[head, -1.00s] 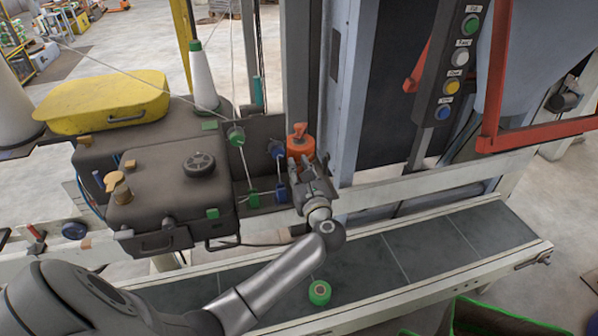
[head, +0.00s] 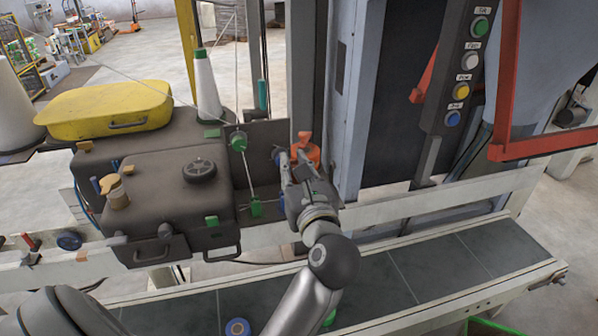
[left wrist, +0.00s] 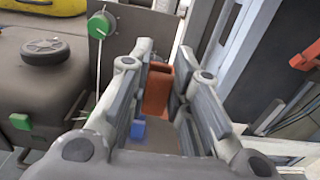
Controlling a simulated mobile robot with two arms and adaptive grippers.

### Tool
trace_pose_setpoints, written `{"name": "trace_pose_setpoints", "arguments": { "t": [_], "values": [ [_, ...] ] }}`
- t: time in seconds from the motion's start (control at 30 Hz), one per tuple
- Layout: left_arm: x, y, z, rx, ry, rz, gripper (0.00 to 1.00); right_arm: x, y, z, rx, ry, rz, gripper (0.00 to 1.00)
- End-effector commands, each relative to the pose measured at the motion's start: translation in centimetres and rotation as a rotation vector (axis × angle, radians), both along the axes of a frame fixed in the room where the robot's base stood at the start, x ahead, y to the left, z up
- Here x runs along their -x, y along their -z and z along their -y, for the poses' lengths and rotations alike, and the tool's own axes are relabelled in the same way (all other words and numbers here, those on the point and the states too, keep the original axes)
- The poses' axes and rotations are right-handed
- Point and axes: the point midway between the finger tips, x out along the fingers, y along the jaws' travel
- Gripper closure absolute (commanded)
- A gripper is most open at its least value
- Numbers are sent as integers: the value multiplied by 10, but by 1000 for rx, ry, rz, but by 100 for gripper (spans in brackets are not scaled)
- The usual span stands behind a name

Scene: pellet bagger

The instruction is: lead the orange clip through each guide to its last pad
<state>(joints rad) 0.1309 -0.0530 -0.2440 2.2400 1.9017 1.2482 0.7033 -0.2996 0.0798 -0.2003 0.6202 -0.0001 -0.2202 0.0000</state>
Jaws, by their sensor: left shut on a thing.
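The orange clip (head: 309,151) is in front of the grey upright post, at the tips of my left gripper (head: 297,160). In the left wrist view the orange clip (left wrist: 157,88) stands between the two fingers of my left gripper (left wrist: 160,75), which is shut on it. The fingers and hand hide part of it. A green round guide (head: 238,141) with a white cord sits left of it on the dark panel, and a green block (head: 256,208) is below. A blue guide (head: 277,154) is partly hidden beside the gripper. My right gripper is not in view.
A dark machine box with a black knob (head: 199,171) and a yellow case (head: 108,110) stand at left. A white cone (head: 206,86) is behind. A button panel (head: 463,75) and red frame (head: 510,95) are at right. The conveyor (head: 430,268) runs below.

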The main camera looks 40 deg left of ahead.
Motion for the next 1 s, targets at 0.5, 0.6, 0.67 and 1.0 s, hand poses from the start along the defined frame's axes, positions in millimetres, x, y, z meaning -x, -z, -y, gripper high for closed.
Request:
{"name": "trace_pose_setpoints", "arguments": {
  "t": [0.5,0.6,0.67,1.0],
  "values": [
    [-41,23,44,7,6,-14,97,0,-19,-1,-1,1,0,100],
    [-55,35,53,4,5,-10,97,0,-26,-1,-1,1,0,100],
    [-61,42,57,2,3,-8,97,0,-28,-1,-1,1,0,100],
    [-81,60,60,-5,0,2,97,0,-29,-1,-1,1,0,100]
  ]
}}
